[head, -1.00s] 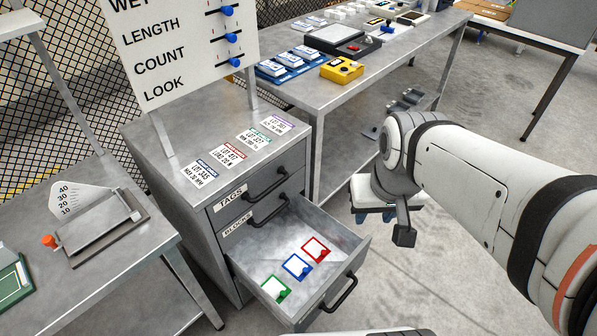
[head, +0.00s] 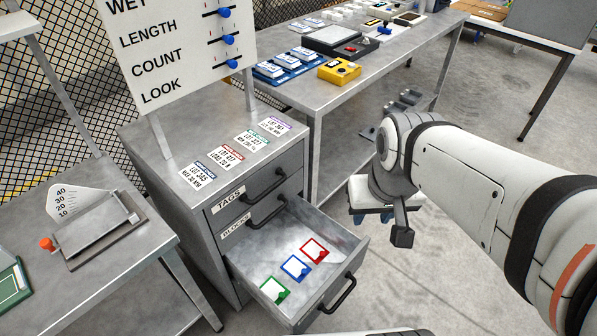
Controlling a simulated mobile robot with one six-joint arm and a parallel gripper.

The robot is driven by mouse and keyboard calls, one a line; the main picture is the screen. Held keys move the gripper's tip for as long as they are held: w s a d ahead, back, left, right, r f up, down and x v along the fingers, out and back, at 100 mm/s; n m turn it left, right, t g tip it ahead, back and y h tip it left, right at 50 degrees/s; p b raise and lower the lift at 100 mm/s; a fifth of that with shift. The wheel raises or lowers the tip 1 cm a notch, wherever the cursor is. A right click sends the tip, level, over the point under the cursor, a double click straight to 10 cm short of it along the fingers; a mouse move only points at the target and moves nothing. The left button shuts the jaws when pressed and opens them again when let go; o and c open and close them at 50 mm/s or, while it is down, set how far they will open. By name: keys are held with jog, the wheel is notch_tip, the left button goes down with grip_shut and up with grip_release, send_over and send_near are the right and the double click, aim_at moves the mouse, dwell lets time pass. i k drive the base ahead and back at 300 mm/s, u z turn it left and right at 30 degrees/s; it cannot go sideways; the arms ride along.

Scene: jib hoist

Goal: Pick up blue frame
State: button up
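The blue frame (head: 295,267) lies flat in the open drawer (head: 338,246) of the grey cabinet, between a red frame (head: 313,251) and a green frame (head: 274,291). Each frame has a white middle and a small coloured tab. My gripper (head: 388,214) hangs in the air to the right of the drawer, apart from the frames. It points downward and is seen from behind my arm. Its fingertips are too small and partly hidden to tell whether it is open or shut.
Several lot cards (head: 199,172) lie on the cabinet top (head: 185,140). A closed drawer marked TAGS (head: 228,201) with a dark handle is above the open one. A bench (head: 312,97) with a yellow box (head: 340,71) stands behind. A gauge (head: 90,213) sits at left.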

aim_at(296, 267)
jog(key=u, duration=1.05)
jog(key=k, duration=0.85)
jog(key=z, duration=0.6)
jog(key=i, duration=1)
jog(key=z, duration=0.1)
